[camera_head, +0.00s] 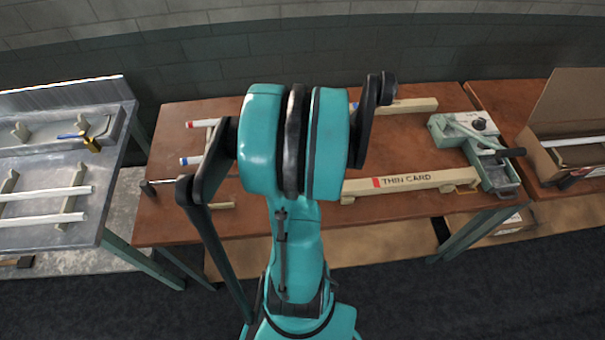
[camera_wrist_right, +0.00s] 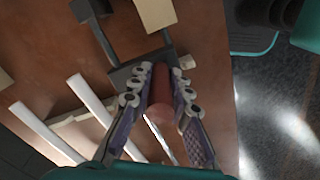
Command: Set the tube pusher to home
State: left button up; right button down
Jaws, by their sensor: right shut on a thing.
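My right gripper (camera_wrist_right: 161,100) shows in the right wrist view. Its two fingers are shut on a reddish-brown rounded handle (camera_wrist_right: 158,93), which I take to be the tube pusher's. A dark bracket (camera_wrist_right: 128,75) lies just beyond the fingertips, and a thin metal rod (camera_wrist_right: 165,148) shows between the fingers. Whether the pusher is at home I cannot tell. In the head view my teal arm covers the middle of the brown table and hides this gripper and the handle. My left gripper is not in view.
White tubes with red (camera_head: 205,123) and blue (camera_head: 193,160) ends lie on the brown table (camera_head: 165,215). A "THIN CARD" beam (camera_head: 415,180) and a green clamp device (camera_head: 490,165) stand right. A grey table (camera_head: 90,235) with tubes is left, an open carton (camera_head: 565,115) far right.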

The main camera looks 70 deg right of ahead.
jog(key=c, duration=1.4)
grip_release()
notch_tip(320, 180, up, 12)
